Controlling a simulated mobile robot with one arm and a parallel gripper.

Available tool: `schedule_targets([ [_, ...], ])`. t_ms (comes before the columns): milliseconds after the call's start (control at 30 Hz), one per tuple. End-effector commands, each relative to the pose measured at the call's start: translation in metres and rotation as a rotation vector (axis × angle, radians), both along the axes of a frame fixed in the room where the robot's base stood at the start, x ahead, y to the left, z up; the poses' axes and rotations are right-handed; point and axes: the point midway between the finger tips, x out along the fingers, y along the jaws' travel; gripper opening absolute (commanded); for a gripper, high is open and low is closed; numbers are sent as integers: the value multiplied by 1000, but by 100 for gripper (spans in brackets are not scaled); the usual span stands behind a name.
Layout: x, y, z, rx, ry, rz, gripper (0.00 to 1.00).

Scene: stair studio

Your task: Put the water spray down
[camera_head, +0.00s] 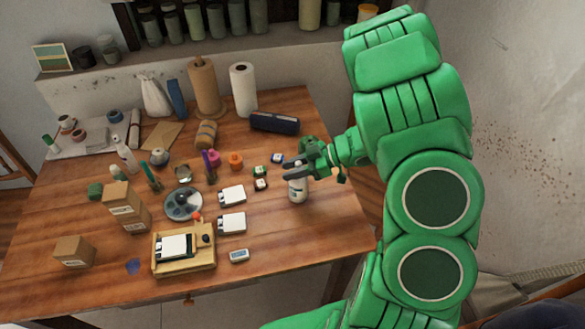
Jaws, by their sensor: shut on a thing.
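The bottle looks upright. I cannot tell whether its base touches the table or hangs just above it.
The wooden table (330,225) is bare to the right and in front of the bottle. White cards (232,195), small jars (260,184) and a dark case (274,122) lie nearby. Cardboard boxes (128,208) and a wooden tray (198,266) stand at the left and front.

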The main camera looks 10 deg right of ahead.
Motion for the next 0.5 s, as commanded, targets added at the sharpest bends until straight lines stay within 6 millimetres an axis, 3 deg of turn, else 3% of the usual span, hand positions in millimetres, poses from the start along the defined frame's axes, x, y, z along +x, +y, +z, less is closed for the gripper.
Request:
schedule_targets([
  [67,0,0,-2,1,1,0,0],
  [100,0,0,-2,1,1,0,38],
  [233,0,0,-1,1,0,0,57],
  [500,0,0,-1,0,1,0,57],
])
